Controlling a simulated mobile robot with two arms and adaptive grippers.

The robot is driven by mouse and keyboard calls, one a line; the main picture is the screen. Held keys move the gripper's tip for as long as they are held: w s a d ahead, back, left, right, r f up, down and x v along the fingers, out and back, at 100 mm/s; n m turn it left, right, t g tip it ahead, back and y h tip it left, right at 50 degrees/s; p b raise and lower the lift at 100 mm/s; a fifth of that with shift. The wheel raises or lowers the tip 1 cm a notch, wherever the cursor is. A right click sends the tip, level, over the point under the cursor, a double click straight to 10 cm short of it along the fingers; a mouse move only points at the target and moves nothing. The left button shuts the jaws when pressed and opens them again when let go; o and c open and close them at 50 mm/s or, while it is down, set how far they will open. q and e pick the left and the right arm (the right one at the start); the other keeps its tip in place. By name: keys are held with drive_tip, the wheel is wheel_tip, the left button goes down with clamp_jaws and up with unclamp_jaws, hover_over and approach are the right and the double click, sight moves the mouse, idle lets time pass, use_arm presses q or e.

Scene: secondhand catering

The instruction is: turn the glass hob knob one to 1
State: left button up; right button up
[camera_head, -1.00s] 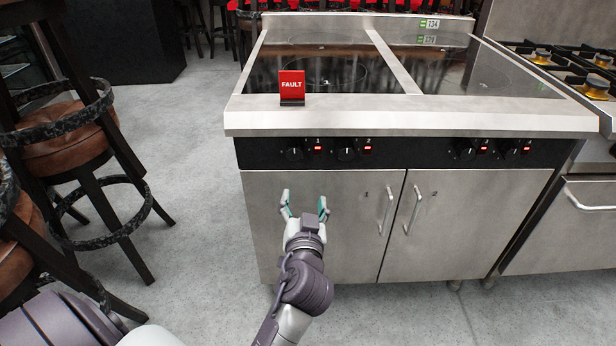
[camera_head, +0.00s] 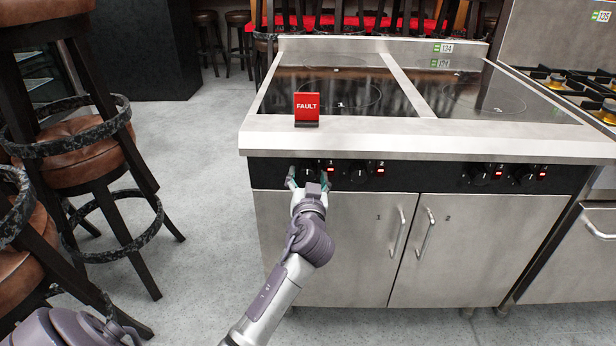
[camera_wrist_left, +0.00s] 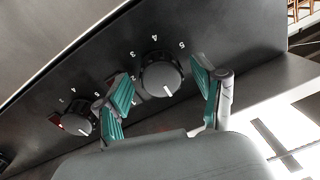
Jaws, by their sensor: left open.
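The glass hob (camera_head: 345,92) is set in the top of a steel range with a black knob strip (camera_head: 430,176) on its front. My left gripper (camera_head: 308,179) is open at the leftmost knob, knob one, and hides most of it in the head view. In the left wrist view, the gripper's green-padded fingers (camera_wrist_left: 162,90) stand on either side of knob one (camera_wrist_left: 160,76). Its white mark points toward the lower right of that picture. Contact with the knob cannot be told. Knob two (camera_head: 357,172) is to the right. My right gripper is out of view.
A red FAULT sign (camera_head: 307,107) stands on the front ledge above the knobs. Cupboard doors (camera_head: 345,245) with bar handles are below. Bar stools (camera_head: 80,150) stand at the left. A gas range (camera_head: 590,100) is at the right. Open floor lies left of the range.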

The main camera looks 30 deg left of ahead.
use_arm(q)
drive_tip(key=shift+w+a, duration=0.1)
drive_tip(key=shift+w, duration=0.05)
drive_tip(key=c, duration=1.1)
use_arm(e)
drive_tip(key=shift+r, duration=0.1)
use_arm(q)
drive_tip(key=shift+c, duration=0.2)
drive_tip(key=shift+m, duration=0.7)
drive_tip(key=shift+m+p, duration=0.5)
drive_tip(key=shift+m, duration=0.3)
drive_tip(key=m+p, duration=0.1)
drive_tip(key=m, duration=0.3)
drive_tip(key=shift+f+m+p, duration=0.1)
drive_tip(key=shift+m+p, duration=0.5)
drive_tip(key=shift+m, duration=1)
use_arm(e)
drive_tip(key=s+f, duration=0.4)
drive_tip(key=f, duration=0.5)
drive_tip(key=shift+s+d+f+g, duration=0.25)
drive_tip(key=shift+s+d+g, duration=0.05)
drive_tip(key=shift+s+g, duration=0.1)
use_arm(q)
drive_tip(key=shift+t, duration=0.3)
